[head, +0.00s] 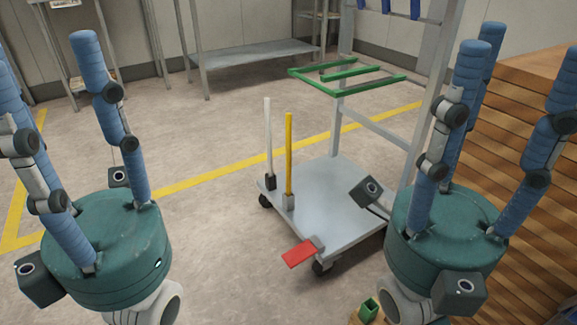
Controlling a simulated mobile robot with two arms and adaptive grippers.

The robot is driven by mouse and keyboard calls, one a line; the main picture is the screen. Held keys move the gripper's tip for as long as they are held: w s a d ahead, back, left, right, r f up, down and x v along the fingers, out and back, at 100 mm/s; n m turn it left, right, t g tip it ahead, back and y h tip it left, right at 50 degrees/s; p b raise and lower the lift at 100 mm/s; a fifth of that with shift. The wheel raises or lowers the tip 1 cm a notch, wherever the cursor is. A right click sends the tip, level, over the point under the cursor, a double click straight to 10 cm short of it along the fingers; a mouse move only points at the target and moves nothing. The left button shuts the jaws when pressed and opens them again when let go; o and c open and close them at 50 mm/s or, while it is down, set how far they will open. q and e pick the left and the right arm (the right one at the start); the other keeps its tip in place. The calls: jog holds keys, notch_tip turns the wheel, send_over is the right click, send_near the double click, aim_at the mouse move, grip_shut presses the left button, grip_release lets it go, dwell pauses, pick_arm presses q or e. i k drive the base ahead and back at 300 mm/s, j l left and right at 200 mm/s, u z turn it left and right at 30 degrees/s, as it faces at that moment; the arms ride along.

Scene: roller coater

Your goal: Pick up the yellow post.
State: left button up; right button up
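The yellow post (289,150) stands upright in a small grey holder near the left edge of the grey cart (325,205). A white post (268,135) stands just behind and to its left. My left gripper (45,62) is at the left of the view, its blue fingers pointing up, spread and empty. It is well apart from the yellow post. My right gripper (522,55) is at the right, in front of part of the cart, its blue fingers also up, spread and empty. Some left fingers are cut off by the picture edge.
The cart has a green frame (345,76) on its upright and a red pedal (298,255) at its front. A stack of wooden boards (535,200) stands at the right. A metal table (250,52) is against the back wall. The floor left of the cart is clear.

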aim_at(287, 115)
jog(key=i+j+z, duration=0.15)
jog(key=i, duration=0.9)
